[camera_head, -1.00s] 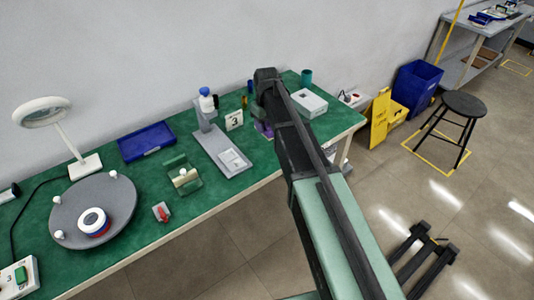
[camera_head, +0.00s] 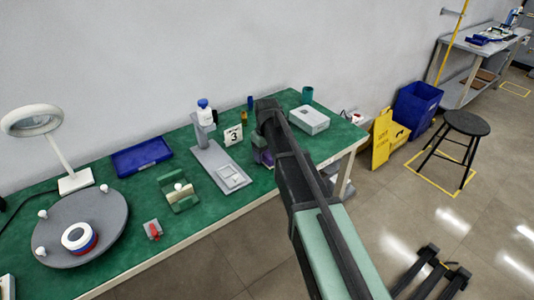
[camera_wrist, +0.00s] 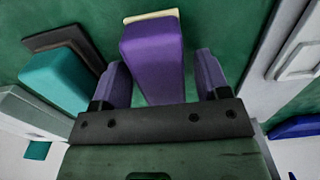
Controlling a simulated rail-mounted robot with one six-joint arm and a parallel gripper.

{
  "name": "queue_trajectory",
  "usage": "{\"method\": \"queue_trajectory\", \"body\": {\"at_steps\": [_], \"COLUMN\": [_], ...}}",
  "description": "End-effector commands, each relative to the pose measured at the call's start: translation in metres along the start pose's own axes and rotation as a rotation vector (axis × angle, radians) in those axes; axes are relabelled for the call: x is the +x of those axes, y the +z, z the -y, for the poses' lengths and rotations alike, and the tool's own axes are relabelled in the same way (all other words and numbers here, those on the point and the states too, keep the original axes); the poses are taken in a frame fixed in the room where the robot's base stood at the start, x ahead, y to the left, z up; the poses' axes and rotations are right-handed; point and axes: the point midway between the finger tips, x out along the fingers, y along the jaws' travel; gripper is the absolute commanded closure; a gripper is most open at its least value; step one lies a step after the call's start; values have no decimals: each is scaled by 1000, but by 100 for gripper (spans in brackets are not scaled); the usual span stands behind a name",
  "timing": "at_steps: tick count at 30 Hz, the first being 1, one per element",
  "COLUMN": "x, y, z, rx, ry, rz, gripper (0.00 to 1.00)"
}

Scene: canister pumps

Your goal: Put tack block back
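A purple block with a cream edge, which I take as the tack block (camera_wrist: 152,55), stands between the fingers of my gripper (camera_wrist: 162,80) in the wrist view. The left finger is close against or just beside the block. A narrow gap shows between the block and the right finger, so the gripper looks open around it. In the head view a bit of purple (camera_head: 262,157) shows beside the arm's end on the green table (camera_head: 120,250). The arm hides most of that spot, and I cannot tell block from finger there.
A teal block (camera_wrist: 58,78) beside a dark frame lies left of the gripper in the wrist view. A grey stand (camera_head: 220,168) with a bottle and a "3" card (camera_head: 233,134) are left of the arm; a white box (camera_head: 309,120) is right. A blue tray (camera_head: 141,156) lies farther left.

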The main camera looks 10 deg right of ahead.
Motion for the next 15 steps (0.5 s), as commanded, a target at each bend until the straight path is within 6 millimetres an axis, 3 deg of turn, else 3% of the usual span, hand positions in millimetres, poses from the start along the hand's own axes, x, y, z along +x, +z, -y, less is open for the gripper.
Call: {"method": "queue_trajectory", "body": {"at_steps": [9, 15], "x": [-3, -34], "y": [0, 0], "z": [0, 0], "rx": [0, 0], "ry": [0, 0], "rz": [0, 0], "gripper": [28, 28]}}
